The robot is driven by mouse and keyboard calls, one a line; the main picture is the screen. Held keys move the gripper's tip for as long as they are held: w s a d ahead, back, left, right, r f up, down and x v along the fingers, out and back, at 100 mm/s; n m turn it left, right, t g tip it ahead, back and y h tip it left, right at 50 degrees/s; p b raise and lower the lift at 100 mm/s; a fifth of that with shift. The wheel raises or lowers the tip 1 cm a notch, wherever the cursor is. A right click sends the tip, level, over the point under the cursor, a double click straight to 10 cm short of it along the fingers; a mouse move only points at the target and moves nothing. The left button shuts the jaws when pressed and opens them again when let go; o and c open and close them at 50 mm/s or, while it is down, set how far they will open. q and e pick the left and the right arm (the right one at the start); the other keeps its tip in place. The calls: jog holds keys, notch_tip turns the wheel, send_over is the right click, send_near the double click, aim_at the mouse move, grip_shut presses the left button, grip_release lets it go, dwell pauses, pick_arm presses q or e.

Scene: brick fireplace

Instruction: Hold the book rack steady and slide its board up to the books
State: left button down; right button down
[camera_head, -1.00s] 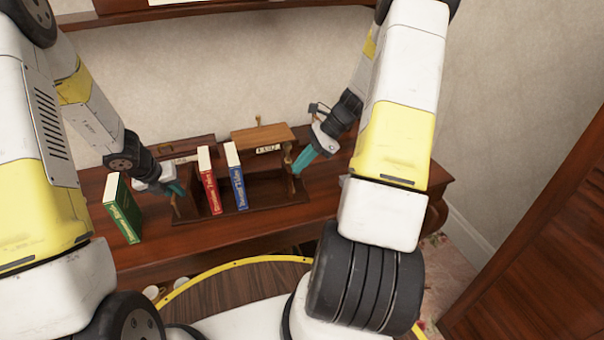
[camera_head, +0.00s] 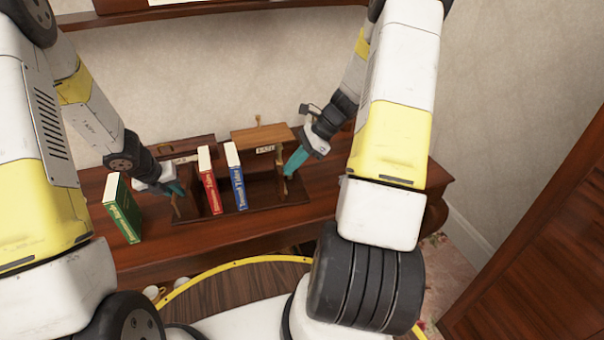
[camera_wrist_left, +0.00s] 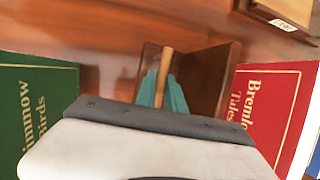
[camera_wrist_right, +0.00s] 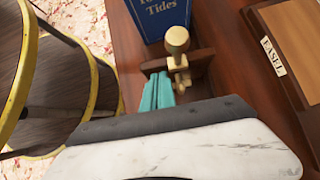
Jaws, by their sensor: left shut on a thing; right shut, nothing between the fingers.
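The dark wooden book rack (camera_head: 262,215) lies on the desk, with a red book (camera_head: 210,182) and a blue book (camera_head: 236,178) upright in it. My left gripper (camera_head: 177,188) is shut on the rack's left end panel (camera_wrist_left: 164,68). The rack's sliding board (camera_head: 281,178), with a brass knob (camera_wrist_right: 177,38), stands to the right of the blue book with a gap between. My right gripper (camera_head: 290,168) is shut and empty at the board's outer side. In the right wrist view its fingertips (camera_wrist_right: 158,88) are close to the board; contact is unclear.
A green book (camera_head: 122,210) stands on the desk left of the rack. A wooden box with a label (camera_head: 262,137) sits behind the rack, near the board. A round table with a yellow rim (camera_head: 235,265) is in front of the desk. The desk's right part is clear.

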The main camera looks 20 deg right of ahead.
jog(key=shift+w+a, duration=0.1)
jog(key=shift+a, duration=0.8)
jog(key=shift+w+a, duration=0.15)
jog(key=shift+a, duration=1.95)
jog(key=shift+w+a, duration=0.2)
jog(key=shift+a, duration=1.8)
jog(key=shift+w+a, duration=0.15)
jog(key=shift+a, duration=1.8)
